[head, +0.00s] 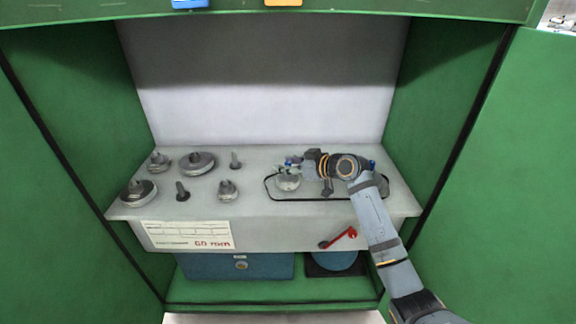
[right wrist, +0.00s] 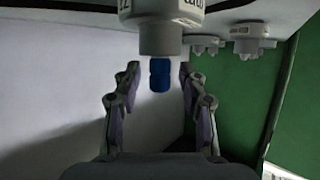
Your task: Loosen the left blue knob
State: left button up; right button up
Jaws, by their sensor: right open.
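The left blue knob (right wrist: 160,75) is a small blue cylinder on the end of a thick grey round holder (right wrist: 165,35) in the right wrist view. My right gripper (right wrist: 158,72) is open, with one finger on each side of the knob and a gap on both sides. In the head view the gripper (head: 291,162) is above the right half of the grey shelf, and only blue specks show by its fingers. Another blue part (head: 372,164) shows just right of my wrist. My left gripper is out of view.
Several grey metal parts, such as a disc (head: 197,163), stand on the left of the grey shelf (head: 250,212). A black belt (head: 310,199) loops around a round metal part (head: 288,182). A red lever (head: 343,236) is on the front. Green cabinet walls (head: 445,110) enclose both sides.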

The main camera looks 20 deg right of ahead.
jog(key=shift+c, duration=0.4)
grip_shut()
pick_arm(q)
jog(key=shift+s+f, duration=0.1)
pick_arm(e)
jog(key=shift+f+n+g+y+b, duration=0.1)
jog(key=shift+n+g+y+b, duration=0.4)
jog(key=shift+n+y, duration=0.2)
jog(key=shift+y, duration=0.3)
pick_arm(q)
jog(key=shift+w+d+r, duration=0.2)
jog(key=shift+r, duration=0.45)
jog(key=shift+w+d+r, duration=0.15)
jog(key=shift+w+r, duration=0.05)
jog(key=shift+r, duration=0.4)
pick_arm(e)
jog(key=shift+o, duration=0.4)
grip_release()
